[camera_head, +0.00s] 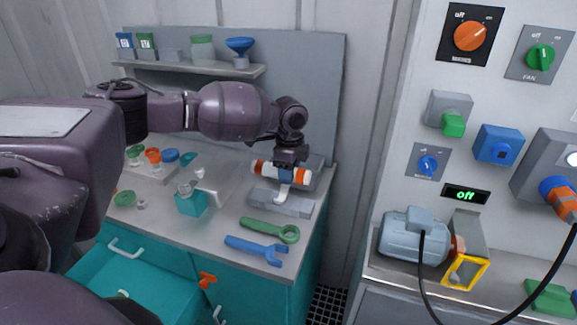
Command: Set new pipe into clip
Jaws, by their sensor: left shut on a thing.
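The pipe (269,168), white with orange bands, is held across my left gripper (290,166) above the worktop at its right. My left gripper is shut on its middle, where something blue also shows. Just under the pipe, a small white upright piece (283,191), perhaps the clip, stands over a grey block (265,199) on the worktop. I cannot tell whether the pipe touches it. My right gripper is not in view.
A green wrench (268,230) and a blue wrench (255,249) lie in front of the grey block. A teal box (190,205) and small coloured parts stand to the left. A grey panel (330,100) rises behind. A teal drawer (135,275) is open below.

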